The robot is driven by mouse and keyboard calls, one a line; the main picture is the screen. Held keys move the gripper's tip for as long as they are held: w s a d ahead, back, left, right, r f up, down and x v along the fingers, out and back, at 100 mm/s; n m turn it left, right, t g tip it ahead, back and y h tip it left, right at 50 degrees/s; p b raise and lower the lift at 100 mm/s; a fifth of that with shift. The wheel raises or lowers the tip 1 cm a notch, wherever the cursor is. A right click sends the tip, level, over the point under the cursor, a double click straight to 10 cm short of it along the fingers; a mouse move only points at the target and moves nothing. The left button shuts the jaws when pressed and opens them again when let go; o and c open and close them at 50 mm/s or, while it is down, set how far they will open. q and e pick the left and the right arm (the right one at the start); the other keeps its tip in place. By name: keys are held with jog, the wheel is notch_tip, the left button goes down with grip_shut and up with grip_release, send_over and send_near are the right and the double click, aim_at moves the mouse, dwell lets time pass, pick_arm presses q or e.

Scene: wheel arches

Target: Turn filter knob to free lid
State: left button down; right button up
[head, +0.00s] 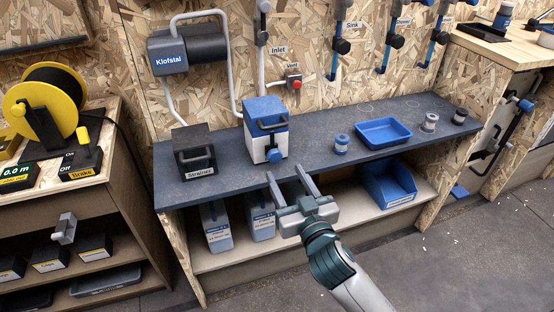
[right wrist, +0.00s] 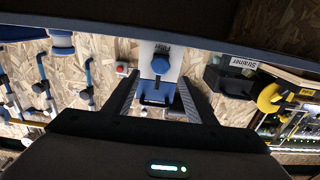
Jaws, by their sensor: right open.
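The filter box (head: 258,142) is a white housing on the dark workbench in the head view. Its blue lid (head: 263,108) with a dark handle (head: 268,126) sits on top. The blue filter knob (head: 274,155) is on its front face. The knob (right wrist: 160,66) also shows in the right wrist view, beneath the word Filter. My right gripper (head: 284,172) is open and empty, in front of and a little below the knob, apart from it. In the right wrist view the knob appears between the two fingers. My left gripper is not in view.
A dark strainer box (head: 193,150) stands left of the filter on the bench (head: 330,170). A small blue-topped can (head: 341,143) and a blue tray (head: 384,132) stand to the right. Jugs (head: 216,226) and a blue bin (head: 388,183) occupy the lower shelf.

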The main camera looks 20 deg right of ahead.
aim_at(276, 157)
jog(key=w, duration=0.6)
jog(key=shift+w+a, duration=0.1)
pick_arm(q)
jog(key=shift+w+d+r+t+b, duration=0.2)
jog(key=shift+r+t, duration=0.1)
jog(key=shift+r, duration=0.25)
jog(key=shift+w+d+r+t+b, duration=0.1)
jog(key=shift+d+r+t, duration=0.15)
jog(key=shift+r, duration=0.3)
pick_arm(e)
jog(key=shift+w, duration=0.7)
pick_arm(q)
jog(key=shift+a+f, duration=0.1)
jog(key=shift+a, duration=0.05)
pick_arm(e)
jog(key=c, duration=1)
